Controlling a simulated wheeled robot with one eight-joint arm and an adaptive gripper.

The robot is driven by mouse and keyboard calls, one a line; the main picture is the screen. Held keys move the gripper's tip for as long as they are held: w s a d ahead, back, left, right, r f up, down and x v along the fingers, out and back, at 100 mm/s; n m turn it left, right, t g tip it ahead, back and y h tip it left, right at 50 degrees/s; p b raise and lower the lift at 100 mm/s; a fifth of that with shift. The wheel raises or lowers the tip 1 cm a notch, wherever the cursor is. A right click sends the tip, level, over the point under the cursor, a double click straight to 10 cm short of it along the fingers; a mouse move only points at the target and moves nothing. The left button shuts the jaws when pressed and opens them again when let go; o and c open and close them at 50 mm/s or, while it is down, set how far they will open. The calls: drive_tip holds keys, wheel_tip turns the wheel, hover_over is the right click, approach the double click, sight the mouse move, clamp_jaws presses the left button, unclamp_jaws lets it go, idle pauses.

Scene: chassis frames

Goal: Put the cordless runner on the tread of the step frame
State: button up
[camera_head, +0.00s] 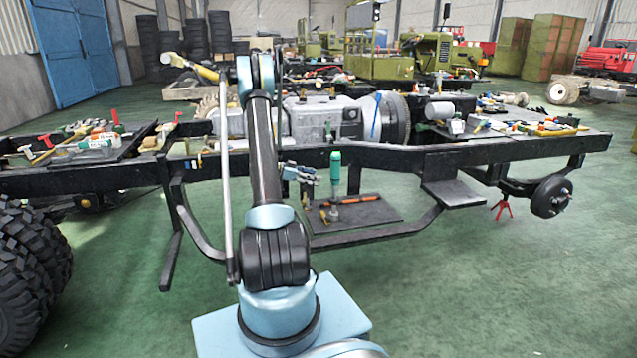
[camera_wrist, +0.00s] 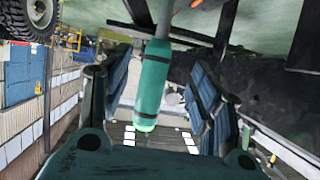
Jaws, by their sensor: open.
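A tool with a green cylindrical grip (camera_head: 335,166), which looks like the cordless runner, stands upright with its grey lower end over a dark low board (camera_head: 372,211). My gripper (camera_head: 301,174) is open just left of the grip in the head view. In the wrist view the green grip (camera_wrist: 152,84) lies between the two spread fingers of my gripper (camera_wrist: 157,88), with gaps on both sides. A flat dark plate (camera_head: 453,194), which looks like the step tread, is bare, to the right below the chassis rail. I cannot tell for certain which plate is the tread.
An orange-handled tool (camera_head: 350,199) lies on the low board beside the upright tool. The black chassis rail (camera_head: 500,155) runs across above. Tool-laden boards sit on the chassis at left and right. A red stand (camera_head: 502,207) is on the floor; the green floor in front is clear.

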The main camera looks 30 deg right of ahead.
drive_tip(key=s+a+r+n+t+y, duration=0.3)
drive_tip(key=s+a+r+n+y, duration=0.5)
drive_tip(key=s+a+r, duration=1.1)
drive_tip(key=s+a+f+n+y, duration=0.2)
drive_tip(key=s+a+n, duration=0.2)
drive_tip(key=s+a, duration=0.3)
drive_tip(key=s+a+f+n+t+y, duration=0.1)
drive_tip(key=s+a+f+n, duration=0.2)
drive_tip(key=s+a, duration=0.4)
drive_tip(key=s+a+f+n+y, duration=0.2)
drive_tip(key=s+a+n, duration=0.3)
drive_tip(key=s, duration=0.6)
drive_tip(key=shift+s+a+f+y, duration=0.3)
drive_tip(key=shift+a+f, duration=0.3)
drive_tip(key=shift+a, duration=0.6)
